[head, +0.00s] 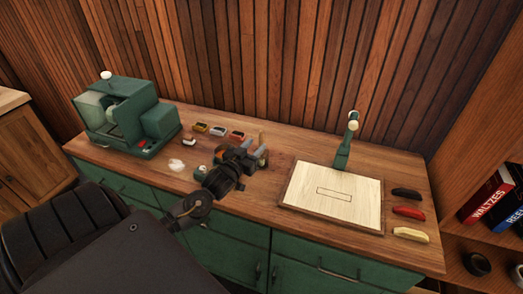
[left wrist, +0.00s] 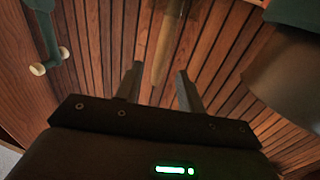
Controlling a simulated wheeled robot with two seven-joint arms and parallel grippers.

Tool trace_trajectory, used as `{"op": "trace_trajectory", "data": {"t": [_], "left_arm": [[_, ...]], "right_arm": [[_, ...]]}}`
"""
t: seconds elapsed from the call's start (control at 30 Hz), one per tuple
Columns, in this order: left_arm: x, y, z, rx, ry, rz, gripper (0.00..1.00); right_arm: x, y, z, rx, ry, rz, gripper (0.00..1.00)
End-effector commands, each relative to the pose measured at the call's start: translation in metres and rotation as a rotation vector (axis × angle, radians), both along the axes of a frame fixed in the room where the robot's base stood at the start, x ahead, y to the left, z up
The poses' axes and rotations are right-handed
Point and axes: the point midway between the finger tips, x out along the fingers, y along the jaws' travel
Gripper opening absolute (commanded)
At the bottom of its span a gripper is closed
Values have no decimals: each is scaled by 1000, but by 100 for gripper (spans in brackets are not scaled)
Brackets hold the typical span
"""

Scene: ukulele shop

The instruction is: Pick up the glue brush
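The glue brush shows as a pale wooden handle (left wrist: 165,48) in the left wrist view, with its end between my two fingers and a gap on each side. In the head view the handle (head: 262,139) stands up just beyond my left gripper (head: 252,153). The brush's lower part is hidden behind the gripper. My left gripper (left wrist: 158,72) is open, its fingers apart around the handle and not visibly touching it. My right gripper is not in view.
A green machine (head: 158,122) stands at the left of the wooden bench. Small coloured trays (head: 218,131) lie behind my gripper; a white tuft (head: 177,165) and a jar (head: 200,172) are left. A pale board (head: 333,195) and green lever (head: 343,153) are right.

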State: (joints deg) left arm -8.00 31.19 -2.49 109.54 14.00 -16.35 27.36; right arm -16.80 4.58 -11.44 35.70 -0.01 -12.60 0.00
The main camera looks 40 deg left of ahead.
Motion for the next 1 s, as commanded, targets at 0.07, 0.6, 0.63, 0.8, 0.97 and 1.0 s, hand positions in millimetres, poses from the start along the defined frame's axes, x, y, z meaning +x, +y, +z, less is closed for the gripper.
{"op": "trace_trajectory", "data": {"t": [0.07,0.6,0.63,0.8,0.97,1.0], "left_arm": [[6,1,2,0,0,1,39],[50,7,-4,0,0,0,39],[50,7,-4,0,0,0,39],[50,7,-4,0,0,0,22],[50,7,-4,0,0,0,1],[49,7,-4,0,0,0,0]], "right_arm": [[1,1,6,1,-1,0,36],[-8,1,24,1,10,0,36],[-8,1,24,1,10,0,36],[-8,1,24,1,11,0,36],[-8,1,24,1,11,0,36],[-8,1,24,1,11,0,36]]}}
